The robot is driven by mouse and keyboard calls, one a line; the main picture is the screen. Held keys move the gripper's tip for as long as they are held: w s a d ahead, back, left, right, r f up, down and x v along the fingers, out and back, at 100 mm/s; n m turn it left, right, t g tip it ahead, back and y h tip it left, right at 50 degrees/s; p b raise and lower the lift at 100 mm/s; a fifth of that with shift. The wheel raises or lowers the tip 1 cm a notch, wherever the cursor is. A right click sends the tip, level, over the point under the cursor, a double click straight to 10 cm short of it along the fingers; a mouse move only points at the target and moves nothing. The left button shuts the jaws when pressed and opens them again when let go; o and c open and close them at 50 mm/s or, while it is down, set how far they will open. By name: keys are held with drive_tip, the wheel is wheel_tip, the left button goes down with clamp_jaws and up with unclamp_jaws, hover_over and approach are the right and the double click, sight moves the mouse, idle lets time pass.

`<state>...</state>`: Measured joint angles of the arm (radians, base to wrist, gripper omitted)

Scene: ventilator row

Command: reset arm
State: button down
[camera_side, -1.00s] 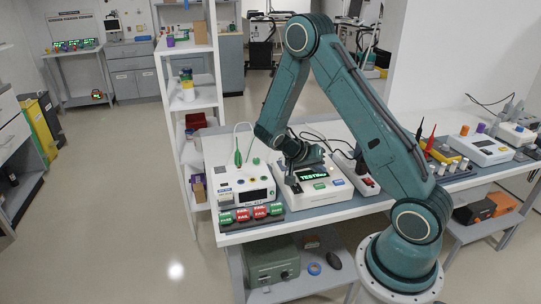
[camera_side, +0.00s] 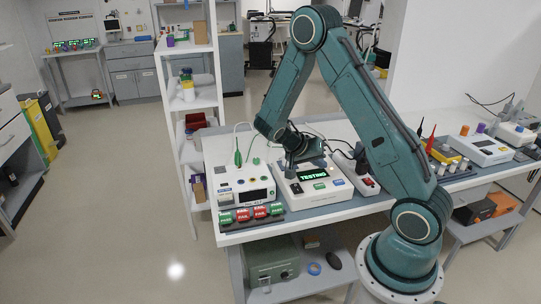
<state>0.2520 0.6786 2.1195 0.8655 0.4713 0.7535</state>
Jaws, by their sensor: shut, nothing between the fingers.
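My gripper (camera_side: 291,171) is just above the back left part of a white test unit (camera_side: 318,197) on the bench. Its fingers are shut and small in this view, with nothing seen between them. I cannot tell whether the fingertips touch the unit. The unit's dark screen reads "TESTING" in green (camera_side: 313,175). Green and blue buttons are on its front. My arm is bent, reaching over the bench from the right.
A second white unit (camera_side: 240,191) with a green lead (camera_side: 238,157) stands to the left. A power strip (camera_side: 366,186) lies to the right. A white shelf rack (camera_side: 189,105) stands behind left.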

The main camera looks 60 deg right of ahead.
drive_tip(key=a+r+n+t+y, duration=0.4)
drive_tip(key=a+r+n+t, duration=0.2)
drive_tip(key=a+r, duration=0.75)
drive_tip(key=s+a+r+n+t+y, duration=0.3)
drive_tip(key=s+a+r+n, duration=0.5)
drive_tip(key=a, duration=0.4)
drive_tip(key=shift+s+a+r+n+t+y, duration=0.2)
drive_tip(key=shift+s+r+n+t+y, duration=0.15)
drive_tip(key=shift+s+n+t, duration=0.5)
